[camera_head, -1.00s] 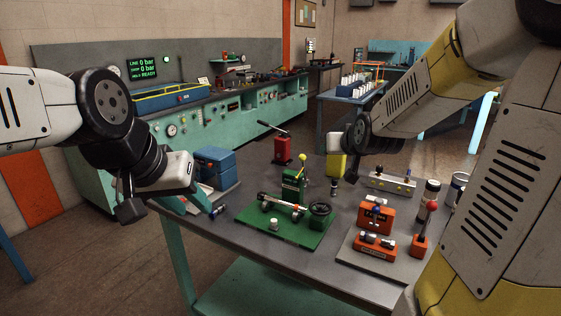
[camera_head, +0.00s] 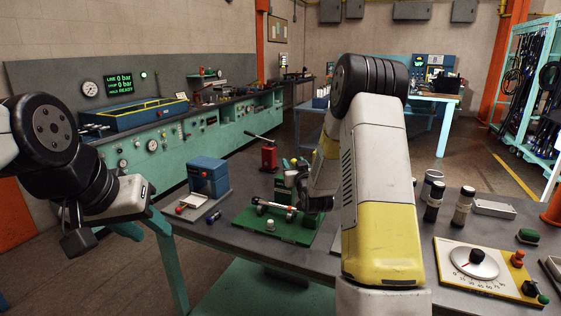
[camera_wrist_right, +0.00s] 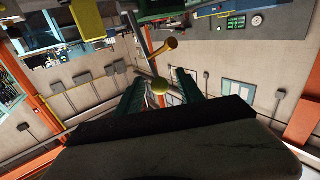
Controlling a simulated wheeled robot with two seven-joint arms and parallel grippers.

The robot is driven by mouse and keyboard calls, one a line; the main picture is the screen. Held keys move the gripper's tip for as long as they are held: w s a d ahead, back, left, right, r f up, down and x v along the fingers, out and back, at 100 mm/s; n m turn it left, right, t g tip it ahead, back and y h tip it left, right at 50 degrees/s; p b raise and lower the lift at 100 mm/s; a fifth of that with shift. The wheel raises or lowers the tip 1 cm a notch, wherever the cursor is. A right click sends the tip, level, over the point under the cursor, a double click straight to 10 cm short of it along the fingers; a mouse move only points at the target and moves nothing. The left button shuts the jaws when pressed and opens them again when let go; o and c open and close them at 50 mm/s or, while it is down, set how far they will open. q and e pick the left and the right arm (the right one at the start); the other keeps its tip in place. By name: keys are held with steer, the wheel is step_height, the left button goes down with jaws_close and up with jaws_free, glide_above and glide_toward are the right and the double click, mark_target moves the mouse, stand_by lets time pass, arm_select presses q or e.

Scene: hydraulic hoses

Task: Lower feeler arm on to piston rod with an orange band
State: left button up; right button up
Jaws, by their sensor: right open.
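A green fixture plate (camera_head: 250,226) lies on the front bench, carrying a silver piston rod (camera_head: 275,207) laid across it with a reddish-orange mark near its left end. A green post (camera_head: 290,179) stands behind the rod. In the right wrist view my right gripper (camera_wrist_right: 160,78) is open.
A blue box (camera_head: 208,172) on a grey plate stands left of the fixture. A red hand-lever device (camera_head: 268,155) stands behind it. Dark cylinders (camera_head: 433,203) and a cream dial panel (camera_head: 487,266) are on the right. My right arm hides the bench's middle.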

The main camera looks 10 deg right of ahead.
steer(key=shift+w, duration=1.8)
steer(key=shift+c, duration=0.3)
jaws_close()
